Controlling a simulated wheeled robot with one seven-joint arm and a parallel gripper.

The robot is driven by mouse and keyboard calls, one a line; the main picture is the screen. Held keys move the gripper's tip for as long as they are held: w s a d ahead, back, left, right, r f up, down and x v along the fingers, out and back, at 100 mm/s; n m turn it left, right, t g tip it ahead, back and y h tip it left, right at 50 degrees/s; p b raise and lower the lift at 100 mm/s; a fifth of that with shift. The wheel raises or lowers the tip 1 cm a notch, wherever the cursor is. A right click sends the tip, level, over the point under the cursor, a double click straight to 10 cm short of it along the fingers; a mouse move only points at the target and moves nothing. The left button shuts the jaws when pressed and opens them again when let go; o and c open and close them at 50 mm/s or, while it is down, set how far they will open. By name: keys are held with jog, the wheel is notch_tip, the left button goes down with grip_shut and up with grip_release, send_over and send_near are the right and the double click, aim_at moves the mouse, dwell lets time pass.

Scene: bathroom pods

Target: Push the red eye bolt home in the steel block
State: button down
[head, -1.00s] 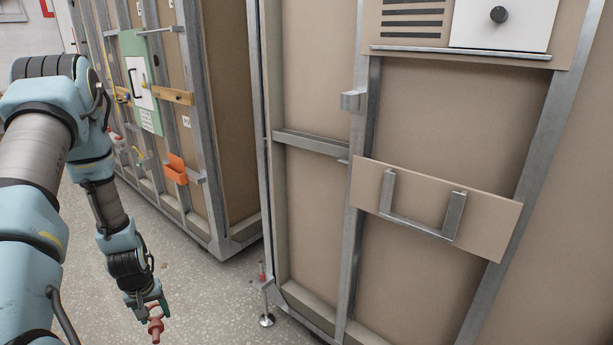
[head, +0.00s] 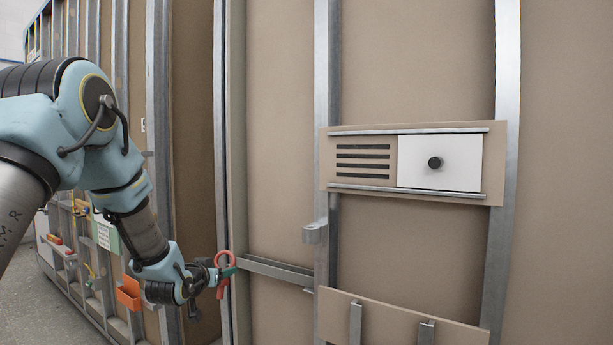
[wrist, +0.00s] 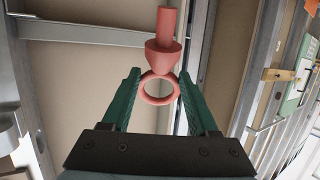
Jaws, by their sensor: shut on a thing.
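The red eye bolt (wrist: 163,57) is in my gripper (wrist: 160,77), its ring between the two green fingers and its collar and shank pointing away past the fingertips. In the head view the eye bolt (head: 222,286) shows small at the end of my gripper (head: 229,271), in front of the left frame post. A grey steel block (head: 314,233) is fixed to the upright stud, to the right of and above the bolt. The bolt is clear of the block. The block's hole cannot be made out.
A horizontal steel rail (head: 275,269) runs just right of my gripper. A panel with a white plate and black knob (head: 434,163) is to the right. A lower board with a bracket (head: 390,315) is below. An orange bin (head: 129,293) hangs on the left pod.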

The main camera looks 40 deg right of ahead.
jog(key=s+d+r+m+g+h+p, duration=0.1)
jog(key=s+d+r+h, duration=0.1)
jog(key=s+d+r, duration=0.45)
jog(key=s+d+r+m+g+h, duration=0.1)
jog(key=s+d+r+m+h, duration=0.15)
jog(key=r, duration=0.65)
notch_tip(320, 180, up, 12)
jog(key=m+g+h+p, duration=0.1)
jog(key=m+g+h, duration=0.1)
jog(key=h, duration=0.1)
send_over(307, 229)
jog(key=shift+n, duration=0.25)
jog(key=shift+d+f, duration=0.1)
jog(key=shift+f+b, duration=0.2)
jog(key=shift+b, duration=0.1)
notch_tip(307, 229, down, 6)
jog(key=b, duration=0.5)
jog(key=shift+w+r+b, duration=0.1)
jog(key=shift+b, duration=0.25)
jog(key=shift+b, duration=0.85)
jog(key=shift+f+b, duration=2.25)
jog(key=shift+c, duration=0.4)
grip_release()
